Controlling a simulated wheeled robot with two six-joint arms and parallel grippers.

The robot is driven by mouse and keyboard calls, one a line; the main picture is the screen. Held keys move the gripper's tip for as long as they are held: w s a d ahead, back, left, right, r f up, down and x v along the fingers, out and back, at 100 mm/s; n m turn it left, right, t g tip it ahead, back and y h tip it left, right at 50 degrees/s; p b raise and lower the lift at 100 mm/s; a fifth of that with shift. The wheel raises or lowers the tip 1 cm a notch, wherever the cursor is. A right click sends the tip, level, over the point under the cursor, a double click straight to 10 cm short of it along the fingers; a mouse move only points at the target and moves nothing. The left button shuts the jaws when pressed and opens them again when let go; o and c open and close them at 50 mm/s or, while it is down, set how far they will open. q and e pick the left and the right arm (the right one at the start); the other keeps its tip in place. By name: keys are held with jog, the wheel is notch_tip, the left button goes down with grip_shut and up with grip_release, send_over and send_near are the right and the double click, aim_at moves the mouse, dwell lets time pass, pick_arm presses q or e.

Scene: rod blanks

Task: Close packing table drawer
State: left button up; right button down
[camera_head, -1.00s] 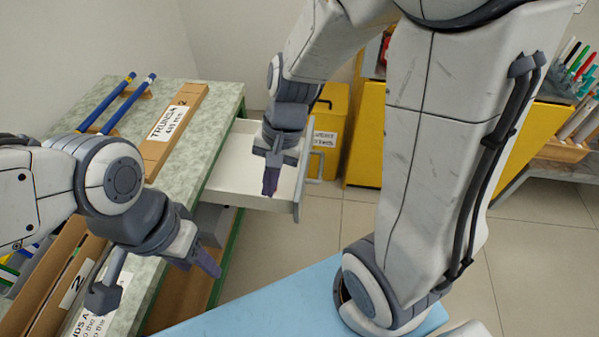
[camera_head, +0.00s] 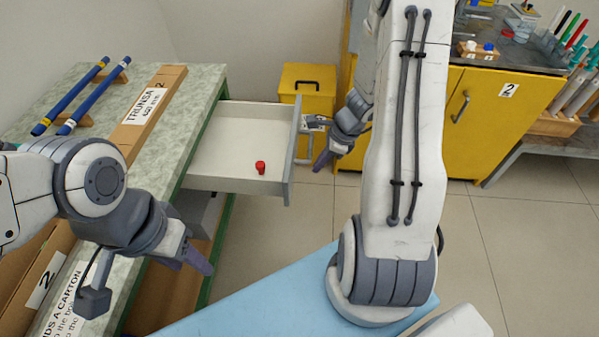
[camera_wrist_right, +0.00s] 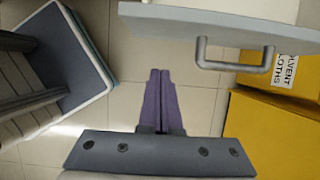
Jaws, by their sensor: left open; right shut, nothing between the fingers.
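The packing table drawer (camera_head: 235,186) is pulled out from under the table (camera_head: 203,93), with a small red object (camera_head: 260,167) on its floor. Its grey front and handle (camera_head: 306,125) face right; the handle also shows in the right wrist view (camera_wrist_right: 202,56). My right gripper (camera_head: 322,160) is just outside the drawer front, beside the handle. In the right wrist view its purple fingers (camera_wrist_right: 160,85) are together and empty, below and left of the handle. My left gripper (camera_head: 199,260) is open and empty at the table's front edge.
Two blue rods (camera_head: 75,95) rest on supports on the table beside a long labelled carton (camera_head: 150,105). A yellow bin (camera_head: 307,85) stands behind the drawer. A yellow cabinet (camera_head: 495,120) stands at the right. Floor right of the drawer is clear.

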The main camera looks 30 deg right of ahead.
jog(key=shift+w+a+f, duration=0.5)
jog(key=shift+a, duration=0.2)
jog(key=shift+w+a+f, duration=0.45)
jog(key=shift+a, duration=0.3)
jog(key=shift+w+a+f, duration=0.5)
jog(key=shift+a, duration=0.2)
